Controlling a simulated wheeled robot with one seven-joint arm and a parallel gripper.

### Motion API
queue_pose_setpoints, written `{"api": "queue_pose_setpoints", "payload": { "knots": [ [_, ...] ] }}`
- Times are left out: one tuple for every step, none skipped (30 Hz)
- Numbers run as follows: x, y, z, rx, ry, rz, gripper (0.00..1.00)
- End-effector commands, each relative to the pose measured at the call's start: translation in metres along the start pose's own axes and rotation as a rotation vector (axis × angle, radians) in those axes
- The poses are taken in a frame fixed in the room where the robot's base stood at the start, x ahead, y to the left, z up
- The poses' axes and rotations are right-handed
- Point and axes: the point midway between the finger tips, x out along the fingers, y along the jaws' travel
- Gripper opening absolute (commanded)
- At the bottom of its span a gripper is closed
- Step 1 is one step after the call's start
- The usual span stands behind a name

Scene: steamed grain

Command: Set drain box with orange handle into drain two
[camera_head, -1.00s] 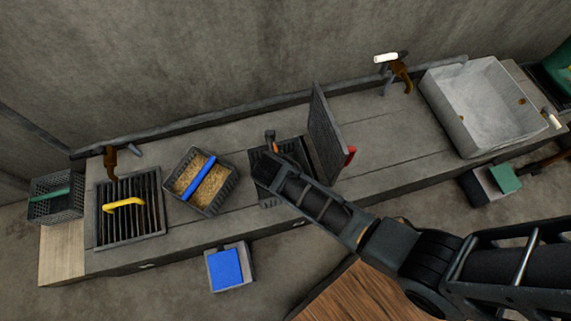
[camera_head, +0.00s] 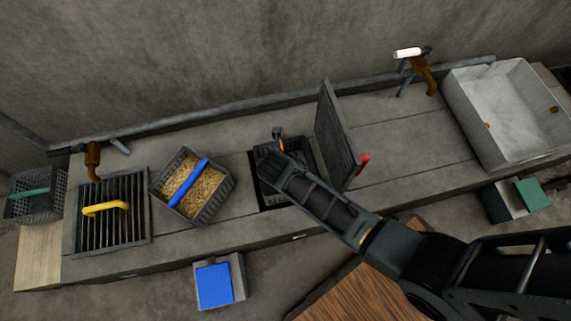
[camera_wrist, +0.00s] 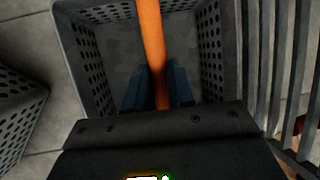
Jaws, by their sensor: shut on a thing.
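The dark grey perforated drain box (camera_wrist: 205,65) has an orange handle (camera_wrist: 152,40). My gripper (camera_wrist: 155,88) is shut on that handle, with one finger on each side. In the head view the orange handle (camera_head: 279,145) shows just beyond my gripper (camera_head: 272,165). The box (camera_head: 302,152) is at the dark square drain opening (camera_head: 268,200) in the middle of the counter. My gripper and forearm hide much of both, so how deep the box sits is unclear. A barred grate (camera_head: 335,130) with a red handle (camera_head: 360,163) stands raised at the opening's right side.
A grain-filled box (camera_head: 215,205) with a blue handle stands close on the left. Further left are a yellow-handled grate (camera_head: 140,235) and a green-handled basket (camera_head: 50,208). A white sink (camera_head: 500,110) is at right. Counter between raised grate and sink is clear.

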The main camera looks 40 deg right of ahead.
Motion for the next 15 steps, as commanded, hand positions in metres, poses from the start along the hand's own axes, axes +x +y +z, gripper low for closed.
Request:
{"api": "queue_pose_setpoints", "payload": {
  "knots": [
    [0.009, 0.002, -0.003, 0.000, -0.002, 0.000, 0.00],
    [0.010, 0.003, -0.004, 0.000, -0.002, 0.000, 0.00],
    [0.012, 0.003, -0.004, 0.000, -0.002, 0.000, 0.00],
    [0.013, 0.003, -0.005, 0.000, -0.002, 0.000, 0.00],
    [0.014, 0.003, -0.005, 0.000, -0.002, 0.000, 0.00],
    [0.018, 0.004, -0.006, 0.000, -0.001, 0.000, 0.00],
    [0.021, 0.005, -0.008, 0.000, -0.001, 0.000, 0.00],
    [0.025, 0.005, -0.010, 0.000, -0.001, 0.000, 0.00],
    [0.032, 0.007, -0.013, -0.001, 0.000, 0.000, 0.00],
    [0.037, 0.008, -0.015, -0.001, 0.000, 0.000, 0.00],
    [0.043, 0.009, -0.017, -0.001, 0.000, 0.000, 0.00],
    [0.050, 0.011, -0.020, -0.001, 0.000, -0.001, 0.00],
    [0.054, 0.012, -0.022, -0.001, 0.000, -0.001, 0.00],
    [0.058, 0.013, -0.024, -0.001, -0.001, 0.000, 0.00],
    [0.063, 0.014, -0.026, -0.001, -0.001, 0.000, 0.00]
  ]
}}
